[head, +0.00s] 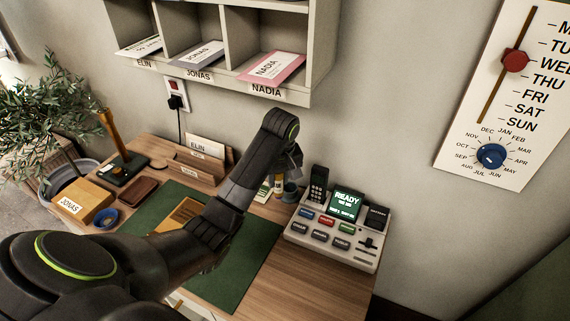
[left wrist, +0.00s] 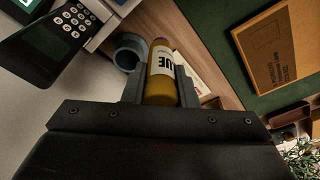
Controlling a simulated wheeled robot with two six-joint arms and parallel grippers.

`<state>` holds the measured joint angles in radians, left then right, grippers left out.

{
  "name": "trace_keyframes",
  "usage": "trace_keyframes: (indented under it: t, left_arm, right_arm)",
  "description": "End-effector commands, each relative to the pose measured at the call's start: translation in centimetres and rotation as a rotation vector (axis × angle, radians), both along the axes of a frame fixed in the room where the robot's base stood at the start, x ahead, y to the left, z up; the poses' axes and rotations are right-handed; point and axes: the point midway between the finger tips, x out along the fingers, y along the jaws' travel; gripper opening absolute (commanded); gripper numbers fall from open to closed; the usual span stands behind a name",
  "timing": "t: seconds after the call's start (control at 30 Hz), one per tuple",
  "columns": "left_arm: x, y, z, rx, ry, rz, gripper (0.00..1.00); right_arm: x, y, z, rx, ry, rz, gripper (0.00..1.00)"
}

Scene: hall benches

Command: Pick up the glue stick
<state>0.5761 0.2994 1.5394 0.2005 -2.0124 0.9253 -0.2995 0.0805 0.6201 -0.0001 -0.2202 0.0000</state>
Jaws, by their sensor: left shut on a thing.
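The glue stick (left wrist: 160,62) is a yellow-brown cylinder with a white label whose visible letters read "UE" and a purplish far end. In the left wrist view it lies between the two grey fingers of my left gripper (left wrist: 161,80), which is shut on it. In the head view my left gripper (head: 286,174) is at the back of the desk, left of the control console, and the glue stick (head: 278,185) shows only in small part beneath it. Whether it touches the desk cannot be told. My right gripper is not in view.
A blue-grey cup (head: 290,192) stands close beside the glue stick; it also shows in the left wrist view (left wrist: 129,50). The console (head: 332,240) with phone and screen is to the right. A green mat (head: 250,250) covers the middle desk. Pigeonholes (head: 322,60) hang above.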

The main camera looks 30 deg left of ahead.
Motion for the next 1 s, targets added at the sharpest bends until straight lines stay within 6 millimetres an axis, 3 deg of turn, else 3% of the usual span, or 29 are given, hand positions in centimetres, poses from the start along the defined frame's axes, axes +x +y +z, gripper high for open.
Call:
trace_keyframes:
  t: [0.03, 0.2, 0.5, 0.7, 1.0]
  left_arm:
    - [-1.0, -0.1, 0.8, 0.0, 0.001, 0.0, 0.03]
    - [-4.7, -0.3, 0.8, -0.001, 0.001, 0.0, 0.03]
    - [-10.2, -0.6, 0.4, 0.0, 0.0, 0.001, 0.03]
    - [-12.0, -0.7, 0.2, -0.001, -0.001, 0.0, 0.03]
    - [-12.4, -0.7, 0.1, 0.001, -0.002, 0.0, 0.03]
  right_arm:
    - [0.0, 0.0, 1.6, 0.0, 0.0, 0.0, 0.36]
    - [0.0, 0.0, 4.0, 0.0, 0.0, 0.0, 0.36]
    - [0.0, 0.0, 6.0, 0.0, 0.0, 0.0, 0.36]
    - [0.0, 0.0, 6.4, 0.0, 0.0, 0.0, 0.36]
    - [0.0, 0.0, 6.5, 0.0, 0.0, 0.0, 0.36]
